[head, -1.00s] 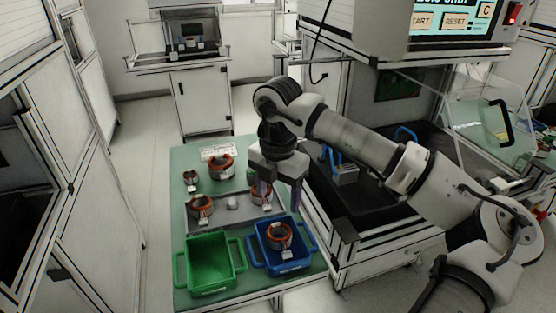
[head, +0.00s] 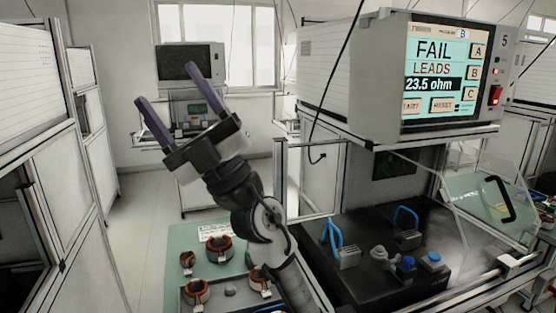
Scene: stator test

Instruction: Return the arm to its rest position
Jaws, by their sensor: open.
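My gripper (head: 168,95) is raised high in the left half of the head view, its two purple-grey fingers spread wide and pointing up. Nothing is between the fingers. My arm rises from the bottom of the picture in front of the green table (head: 182,240) and hides part of it. The gripper is well above the table and apart from everything on it.
Several copper-wound stators (head: 219,248) stand on the green table, some in a grey tray (head: 225,306). At right is a dark test bench (head: 370,255) with blue-handled clamps (head: 335,240). Above it, a tester screen (head: 436,70) reads FAIL, LEADS, 23.5 ohm. A cabinet wall (head: 40,180) stands left.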

